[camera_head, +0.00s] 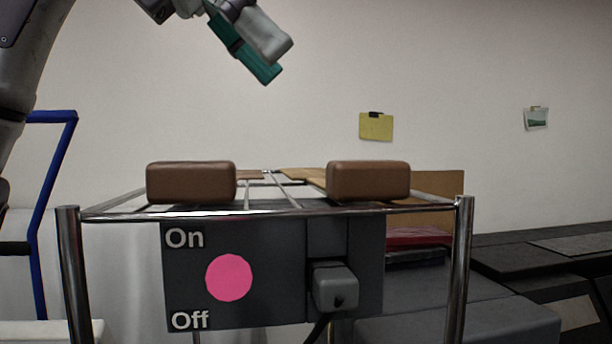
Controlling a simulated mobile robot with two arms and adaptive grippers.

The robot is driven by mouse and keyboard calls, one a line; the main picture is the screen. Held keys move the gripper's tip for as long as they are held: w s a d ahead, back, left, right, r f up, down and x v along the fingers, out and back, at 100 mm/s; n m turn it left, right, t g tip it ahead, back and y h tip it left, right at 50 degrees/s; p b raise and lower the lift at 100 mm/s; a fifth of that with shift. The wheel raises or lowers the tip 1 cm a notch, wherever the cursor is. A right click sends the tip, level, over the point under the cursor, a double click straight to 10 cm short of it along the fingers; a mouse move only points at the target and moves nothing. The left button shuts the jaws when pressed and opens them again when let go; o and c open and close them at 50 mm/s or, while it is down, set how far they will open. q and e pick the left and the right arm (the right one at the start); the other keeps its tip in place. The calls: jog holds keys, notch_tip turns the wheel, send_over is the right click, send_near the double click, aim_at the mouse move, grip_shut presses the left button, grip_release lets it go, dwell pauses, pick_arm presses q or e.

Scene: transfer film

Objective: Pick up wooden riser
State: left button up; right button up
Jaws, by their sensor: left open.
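My left gripper (274,62) hangs at the top left of centre, in front of the white wall. It has one teal and one light grey finger, and it is open and empty, well above the metal rack (270,214). Flat light-brown wooden pieces (305,174) lie on the rack, partly hidden behind two brown rounded blocks. A tan board (438,186) shows behind the right block. I cannot tell which of these is the wooden riser. My right gripper is not in view.
The brown blocks, left (190,182) and right (368,181), sit on the rack's front edge. A dark On/Off panel (275,275) with a pink disc hangs below. A blue frame (55,180) stands left. Dark grey boxes (460,318) fill the right. Space above the rack is clear.

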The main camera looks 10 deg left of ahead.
pick_arm(q)
send_near(365, 161)
jog(key=d, duration=0.1)
jog(key=w+d+f, duration=0.1)
jog(key=shift+d+f, duration=0.15)
jog(key=shift+d, duration=0.15)
jog(key=shift+w+d+f, duration=0.65)
jog(key=shift+w+f, duration=0.1)
jog(key=shift+f, duration=0.05)
jog(key=shift+w+d+f, duration=0.2)
jog(key=shift+f, duration=0.15)
jog(key=d+f+p, duration=0.1)
jog(key=d+f, duration=0.1)
jog(key=f, duration=0.1)
jog(key=shift+s+d+f+p, duration=0.1)
jog(key=shift+d+p, duration=0.15)
jog(key=shift+p, duration=0.15)
jog(key=shift+w+d+f, duration=0.2)
jog(key=shift+f, duration=0.1)
jog(key=shift+s, duration=0.15)
jog(key=c, duration=1.2)
grip_shut()
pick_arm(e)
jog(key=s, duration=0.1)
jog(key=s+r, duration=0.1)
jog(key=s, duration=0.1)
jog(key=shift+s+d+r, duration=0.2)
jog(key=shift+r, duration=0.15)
